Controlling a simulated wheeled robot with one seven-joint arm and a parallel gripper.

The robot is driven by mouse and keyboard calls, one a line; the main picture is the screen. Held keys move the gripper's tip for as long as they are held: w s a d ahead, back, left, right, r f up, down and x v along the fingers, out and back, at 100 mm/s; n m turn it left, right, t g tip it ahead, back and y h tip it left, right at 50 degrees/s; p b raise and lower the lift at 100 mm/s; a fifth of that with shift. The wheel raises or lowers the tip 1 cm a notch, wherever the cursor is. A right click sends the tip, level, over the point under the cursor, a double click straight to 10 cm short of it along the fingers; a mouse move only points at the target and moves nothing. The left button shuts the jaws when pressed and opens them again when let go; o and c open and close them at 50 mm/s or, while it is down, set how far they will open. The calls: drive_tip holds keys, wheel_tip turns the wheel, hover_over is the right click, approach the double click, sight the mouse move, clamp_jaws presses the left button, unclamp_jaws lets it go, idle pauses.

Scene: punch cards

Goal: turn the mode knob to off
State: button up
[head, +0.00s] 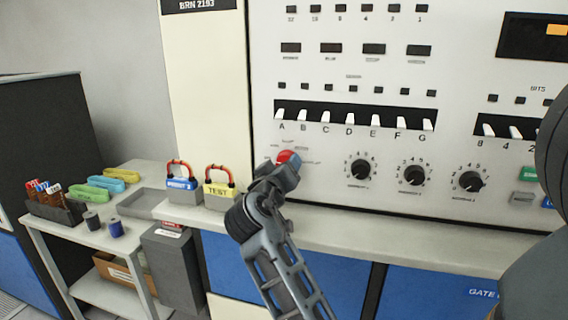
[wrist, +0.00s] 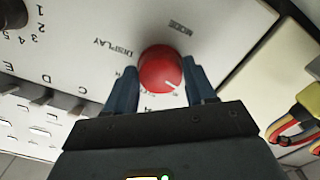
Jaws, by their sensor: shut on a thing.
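The red mode knob (head: 289,158) sits on the white panel, left of the black dials and below the white lever switches. In the wrist view the knob (wrist: 160,70) is round, with a white pointer mark towards its lower right. The labels MODE and DISPLAY are readable beside it; another label is partly hidden by my gripper. My gripper (wrist: 162,76) is shut on the knob, one finger on each side. In the head view my gripper (head: 281,174) covers the knob's lower part. I cannot tell which label the pointer meets.
Black dials (head: 360,169) stand to the right, and a row of white levers (head: 350,118) is above. A shelf (head: 400,243) juts out below the panel. A side table (head: 75,236) holds coloured items.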

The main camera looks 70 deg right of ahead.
drive_tip(key=shift+r+n+p, duration=0.1)
drive_tip(key=shift+n+p, duration=0.35)
drive_tip(key=shift+n, duration=0.45)
drive_tip(key=o, duration=1)
drive_tip(key=shift+s+a+b, duration=0.15)
drive_tip(key=shift+a+b, duration=0.4)
drive_tip(key=shift+a, duration=1.4)
drive_tip(key=shift+s+a+b, duration=0.15)
drive_tip(key=shift+a+b, duration=0.4)
drive_tip(key=shift+a, duration=1.4)
